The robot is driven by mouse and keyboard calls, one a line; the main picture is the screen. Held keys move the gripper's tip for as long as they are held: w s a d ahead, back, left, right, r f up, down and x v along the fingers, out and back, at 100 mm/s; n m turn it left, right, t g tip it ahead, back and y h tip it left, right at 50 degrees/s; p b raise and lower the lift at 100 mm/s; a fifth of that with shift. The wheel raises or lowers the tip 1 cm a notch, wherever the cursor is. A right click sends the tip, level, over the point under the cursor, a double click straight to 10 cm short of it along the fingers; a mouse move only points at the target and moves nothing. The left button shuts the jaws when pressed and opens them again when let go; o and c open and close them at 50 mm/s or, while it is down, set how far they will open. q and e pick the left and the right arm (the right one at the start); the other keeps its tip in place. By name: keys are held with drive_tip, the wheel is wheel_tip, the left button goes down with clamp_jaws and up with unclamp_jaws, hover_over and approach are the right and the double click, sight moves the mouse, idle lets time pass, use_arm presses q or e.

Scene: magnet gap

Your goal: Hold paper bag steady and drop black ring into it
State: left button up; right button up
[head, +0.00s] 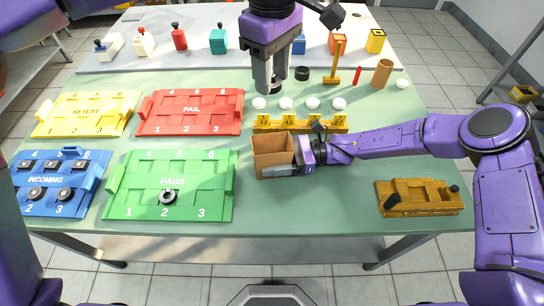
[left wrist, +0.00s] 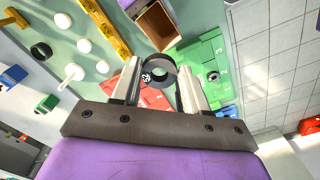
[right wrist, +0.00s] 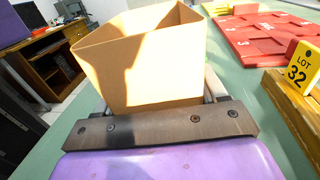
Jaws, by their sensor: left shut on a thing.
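My left gripper (head: 275,85) is above the back middle of the table. It is shut on a black ring (left wrist: 160,71), held between its fingertips in the left wrist view. The open-topped brown paper bag (head: 272,150) stands upright at the table's middle, in front of and below the left gripper. The bag fills much of the right wrist view (right wrist: 145,70). My right gripper (head: 292,163) is low at the bag's right side, with one finger on each side of it. Whether its fingers press on the bag is unclear.
Yellow numbered lot blocks (head: 300,124) and white discs (head: 312,103) lie just behind the bag. Another black ring (head: 303,73) lies farther back. Left are the green PASS tray (head: 218,170), holding a ring (head: 168,197), and the red FAIL tray (head: 226,98). A wooden fixture (head: 425,205) sits front right.

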use_arm(q)
wheel_tip(320, 180, down, 16)
drive_tip(key=a, duration=0.1)
drive_tip(key=shift+a, duration=0.3)
drive_tip(key=shift+s, duration=0.1)
drive_tip(key=o, duration=1.1)
drive_tip(key=shift+c, duration=0.2)
wheel_tip(320, 180, up, 12)
drive_tip(key=shift+r, duration=0.1)
